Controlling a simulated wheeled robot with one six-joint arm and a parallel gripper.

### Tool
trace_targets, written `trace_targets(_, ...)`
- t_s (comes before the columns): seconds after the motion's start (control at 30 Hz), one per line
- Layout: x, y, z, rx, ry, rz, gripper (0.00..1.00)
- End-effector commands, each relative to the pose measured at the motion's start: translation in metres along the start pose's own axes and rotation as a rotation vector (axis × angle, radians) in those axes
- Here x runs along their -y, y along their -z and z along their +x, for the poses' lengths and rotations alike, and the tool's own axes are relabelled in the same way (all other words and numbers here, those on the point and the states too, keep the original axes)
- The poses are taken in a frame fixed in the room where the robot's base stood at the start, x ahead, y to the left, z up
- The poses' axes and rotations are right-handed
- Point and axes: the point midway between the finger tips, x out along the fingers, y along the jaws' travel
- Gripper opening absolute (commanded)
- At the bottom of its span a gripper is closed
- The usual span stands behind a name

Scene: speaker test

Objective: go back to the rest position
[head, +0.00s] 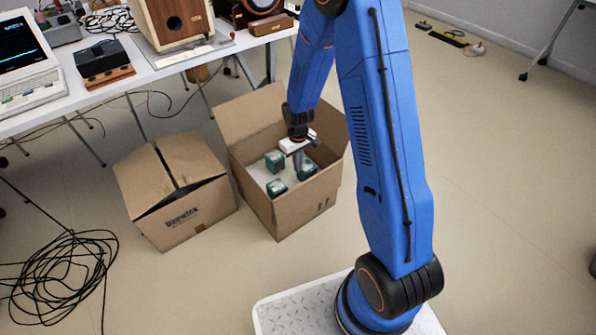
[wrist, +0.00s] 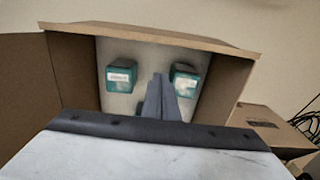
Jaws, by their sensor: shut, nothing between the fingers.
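My gripper (head: 297,158) hangs from my blue arm, pointing down over an open cardboard box (head: 277,213). In the wrist view its fingers (wrist: 161,100) are together with nothing between them. The box holds several small teal boxes with pale labels. One teal box (wrist: 121,75) lies left of the fingers in the wrist view and another teal box (wrist: 183,79) lies right of them. A further one is partly hidden behind the fingers.
A closed cardboard box (head: 185,212) stands left of the open one. A white table (head: 150,66) with a computer (head: 27,65) and a wooden speaker (head: 172,20) is behind. Black cables (head: 65,270) lie coiled on the floor at left.

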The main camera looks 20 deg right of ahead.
Motion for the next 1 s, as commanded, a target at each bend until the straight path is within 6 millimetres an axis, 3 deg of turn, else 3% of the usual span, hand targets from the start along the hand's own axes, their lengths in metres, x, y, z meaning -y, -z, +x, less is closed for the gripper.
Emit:
trace_targets(0.33, 0.0, 0.0, -0.009, -0.001, 0.0, 0.001, 0.0)
trace_targets(0.47, -0.001, -0.002, -0.025, -0.013, -0.003, 0.007, 0.0)
trace_targets(0.67, -0.001, -0.014, -0.078, -0.05, -0.012, 0.034, 0.0)
trace_targets(1.0, 0.004, -0.051, -0.169, -0.117, -0.026, 0.085, 0.0)
